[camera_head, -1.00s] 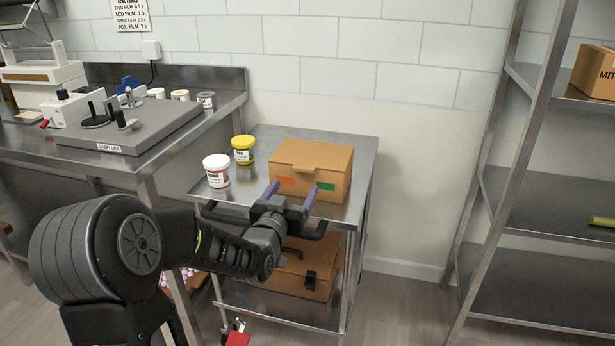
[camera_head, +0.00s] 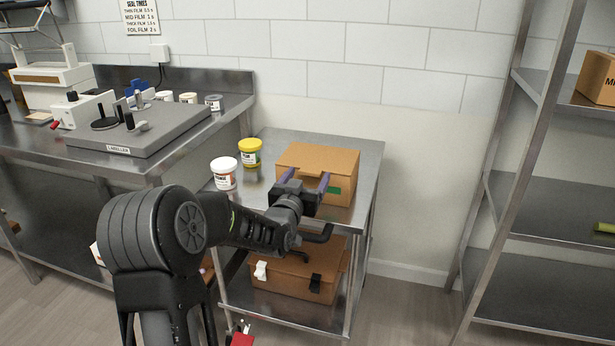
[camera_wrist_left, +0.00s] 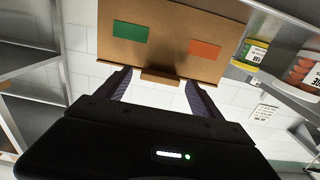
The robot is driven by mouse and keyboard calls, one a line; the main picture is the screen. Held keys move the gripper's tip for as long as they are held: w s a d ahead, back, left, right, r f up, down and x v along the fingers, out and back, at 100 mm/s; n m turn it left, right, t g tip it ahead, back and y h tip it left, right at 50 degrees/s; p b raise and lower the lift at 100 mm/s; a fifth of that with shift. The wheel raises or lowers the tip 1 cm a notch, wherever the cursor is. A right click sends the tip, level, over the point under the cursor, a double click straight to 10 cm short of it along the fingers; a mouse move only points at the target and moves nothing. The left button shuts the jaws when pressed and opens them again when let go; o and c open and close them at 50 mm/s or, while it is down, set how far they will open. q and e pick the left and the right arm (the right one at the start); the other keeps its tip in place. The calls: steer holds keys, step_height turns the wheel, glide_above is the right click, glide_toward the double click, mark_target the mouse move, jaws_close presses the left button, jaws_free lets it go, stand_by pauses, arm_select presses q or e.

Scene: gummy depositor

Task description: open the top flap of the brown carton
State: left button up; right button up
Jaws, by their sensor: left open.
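The brown carton (camera_head: 340,160) stands on the upper top of a steel cart, and its top flap looks closed. A green label shows on its front; the orange one is hidden behind my gripper in the head view. The wrist view shows the carton (camera_wrist_left: 170,48) with both labels and a small tab (camera_wrist_left: 160,78) at the flap's edge. My left gripper (camera_head: 305,177) is open at the carton's front. In the wrist view its fingers (camera_wrist_left: 158,88) lie on either side of the tab; I cannot tell whether they touch it. My right gripper is not in view.
A white tub (camera_head: 224,175) and a yellow-lidded jar (camera_head: 250,153) stand left of the carton on the cart (camera_head: 367,163). A brown case (camera_head: 290,277) with latches sits on the lower shelf. A workbench is at left, a steel rack (camera_head: 540,190) at right.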

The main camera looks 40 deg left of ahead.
arm_select(q)
steer(key=shift+w+a, duration=0.1)
steer(key=shift+w, duration=0.05)
steer(key=shift+c, duration=0.2)
jaws_close()
stand_by(0.7)
